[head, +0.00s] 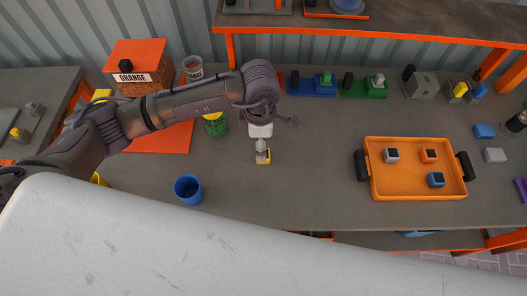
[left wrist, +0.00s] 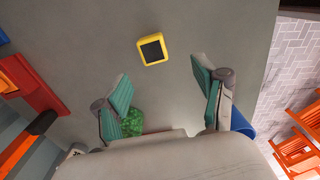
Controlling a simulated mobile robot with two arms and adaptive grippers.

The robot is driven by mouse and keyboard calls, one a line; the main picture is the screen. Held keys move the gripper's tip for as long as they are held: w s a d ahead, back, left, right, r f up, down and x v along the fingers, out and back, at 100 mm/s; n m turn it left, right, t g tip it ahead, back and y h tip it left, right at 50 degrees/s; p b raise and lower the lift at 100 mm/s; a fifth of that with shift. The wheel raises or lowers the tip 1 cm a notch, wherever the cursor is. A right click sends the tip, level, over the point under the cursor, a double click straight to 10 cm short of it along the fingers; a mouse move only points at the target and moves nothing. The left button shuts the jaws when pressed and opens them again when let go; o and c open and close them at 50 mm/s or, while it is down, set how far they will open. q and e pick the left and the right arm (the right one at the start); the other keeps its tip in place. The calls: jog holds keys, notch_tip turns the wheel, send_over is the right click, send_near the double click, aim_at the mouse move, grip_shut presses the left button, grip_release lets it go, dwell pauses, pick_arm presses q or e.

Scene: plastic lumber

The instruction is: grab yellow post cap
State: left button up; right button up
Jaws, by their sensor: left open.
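The yellow post cap (head: 264,160), a small square piece with a dark centre, sits on the grey workbench (head: 310,190), partly hidden by my gripper in the head view. In the left wrist view the cap (left wrist: 140,54) lies flat on the bench, beyond the fingertips. My left gripper (head: 262,148) is above the bench close to the cap. In the left wrist view its two teal-padded fingers (left wrist: 160,80) are spread apart with nothing between them. My right gripper is in neither view.
A blue cup (head: 188,191) and a jar of green bits (head: 216,128) stand left of the cap. An orange tray (head: 405,188) with grey, orange and blue caps is at right. Several posts on coloured bases line the back. The bench between cap and tray is clear.

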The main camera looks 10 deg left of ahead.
pick_arm(q)
jog(key=f, duration=0.1)
jog(key=f+p, duration=0.1)
jog(key=f, duration=0.2)
jog(key=shift+w+f+p, duration=0.1)
jog(key=shift+w+p, duration=0.15)
jog(key=shift+p, duration=0.1)
jog(key=f+p, duration=0.1)
jog(key=f, duration=0.2)
jog(key=shift+w+f, duration=0.15)
jog(key=shift+w, duration=0.05)
jog(key=shift+f, duration=0.25)
jog(key=c, duration=1.2)
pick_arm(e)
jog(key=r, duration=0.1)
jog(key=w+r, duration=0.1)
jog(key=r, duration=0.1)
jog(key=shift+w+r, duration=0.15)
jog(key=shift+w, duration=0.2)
